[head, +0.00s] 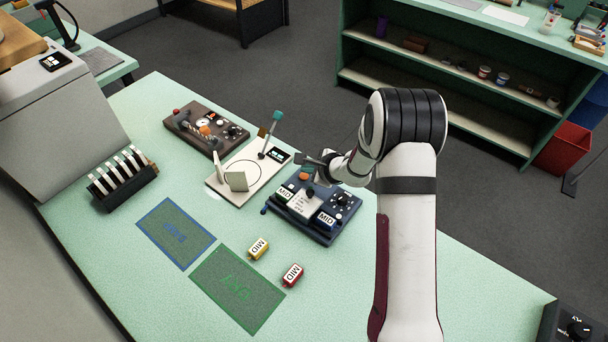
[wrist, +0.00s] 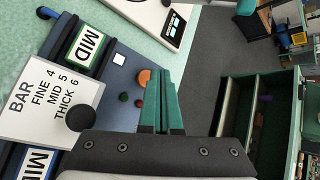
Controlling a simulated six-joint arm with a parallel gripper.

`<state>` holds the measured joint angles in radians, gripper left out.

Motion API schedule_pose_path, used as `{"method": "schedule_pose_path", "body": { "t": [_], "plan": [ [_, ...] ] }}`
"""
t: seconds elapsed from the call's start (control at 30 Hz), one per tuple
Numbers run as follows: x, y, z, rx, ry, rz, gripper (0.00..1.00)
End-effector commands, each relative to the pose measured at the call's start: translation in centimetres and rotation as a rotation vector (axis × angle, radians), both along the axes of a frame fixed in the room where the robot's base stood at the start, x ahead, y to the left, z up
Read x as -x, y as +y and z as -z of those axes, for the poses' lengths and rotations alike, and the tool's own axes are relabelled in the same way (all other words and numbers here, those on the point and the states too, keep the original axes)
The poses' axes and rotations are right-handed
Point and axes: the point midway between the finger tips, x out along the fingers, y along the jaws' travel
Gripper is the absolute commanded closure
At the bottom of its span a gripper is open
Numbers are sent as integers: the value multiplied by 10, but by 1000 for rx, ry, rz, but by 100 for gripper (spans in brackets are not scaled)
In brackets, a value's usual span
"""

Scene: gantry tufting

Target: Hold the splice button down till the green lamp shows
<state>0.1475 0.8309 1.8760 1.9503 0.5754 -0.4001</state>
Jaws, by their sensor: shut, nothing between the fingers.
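The blue control panel (head: 322,232) stands on the mint table, below my gripper (head: 318,176). In the wrist view my gripper (wrist: 162,78) has its teal fingers closed together, empty, over the panel's edge. A round orange button (wrist: 144,77), likely the splice button, sits just left of the fingertips; I cannot tell whether they touch it. A small green lamp (wrist: 124,97) looks dark, with a small dark red one (wrist: 138,102) beside it. A white card (wrist: 42,108) reads BAR, FINE 4, MID 5, THICK 6.
A white plate with a teal-topped lever (head: 277,117) and a brown panel (head: 184,128) stand left of the blue panel. Yellow (head: 258,249) and red (head: 292,275) MID blocks lie in front. Blue (head: 176,231) and green (head: 238,288) mats are empty.

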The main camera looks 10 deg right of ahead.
Motion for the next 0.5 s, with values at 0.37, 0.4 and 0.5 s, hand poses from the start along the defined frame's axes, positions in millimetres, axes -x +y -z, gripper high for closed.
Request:
{"method": "schedule_pose_path", "body": {
  "t": [0.37,0.4,0.5],
  "plan": [
    [0,0,9,0,0,0,100],
    [0,0,9,0,0,0,100],
    [0,0,8,0,0,0,100]
  ]
}}
